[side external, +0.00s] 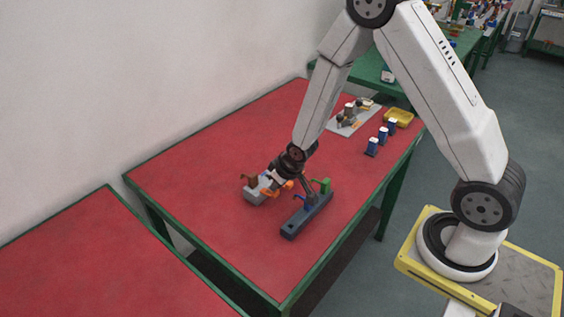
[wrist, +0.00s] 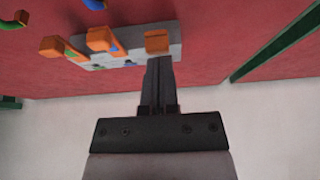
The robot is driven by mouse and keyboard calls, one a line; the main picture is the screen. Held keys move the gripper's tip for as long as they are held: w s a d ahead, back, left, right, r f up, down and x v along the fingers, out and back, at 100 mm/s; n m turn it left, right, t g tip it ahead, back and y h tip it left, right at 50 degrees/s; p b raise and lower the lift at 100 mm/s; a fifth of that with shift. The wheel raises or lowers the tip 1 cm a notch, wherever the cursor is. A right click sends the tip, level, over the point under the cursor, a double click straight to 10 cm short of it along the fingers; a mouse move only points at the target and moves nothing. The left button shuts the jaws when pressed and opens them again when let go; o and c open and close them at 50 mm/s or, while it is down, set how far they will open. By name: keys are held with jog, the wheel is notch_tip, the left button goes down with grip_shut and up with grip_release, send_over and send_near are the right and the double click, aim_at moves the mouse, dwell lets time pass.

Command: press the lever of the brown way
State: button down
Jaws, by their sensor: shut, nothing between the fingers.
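A light grey block (side external: 256,196) lies on the red table, with a brown lever (side external: 249,181) at its far-left end and orange levers (side external: 284,187) at its right. In the wrist view the grey block (wrist: 125,54) spans the upper middle. The brown lever (wrist: 157,42) appears there as a brownish-orange piece just beyond my fingertips. Two orange levers (wrist: 101,39) stand left of it. My gripper (wrist: 159,62) is shut and empty, close to the brown lever; I cannot tell whether it touches. In the side view my arm's end partly hides the block.
A dark blue-grey block (side external: 305,216) with a blue and a green lever (side external: 325,185) lies right of the grey one. Blue pieces (side external: 383,136), a yellow tray (side external: 399,117) and a plate of parts (side external: 352,120) are farther back. The table's left part is clear.

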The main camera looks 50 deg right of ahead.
jog(key=shift+s+f, duration=0.15)
jog(key=shift+w, duration=0.2)
jog(key=shift+w, duration=0.65)
jog(key=shift+r, duration=0.2)
jog(key=shift+s+r, duration=0.25)
jog(key=shift+r, duration=0.25)
jog(key=s, duration=1.2)
jog(key=shift+r, duration=0.1)
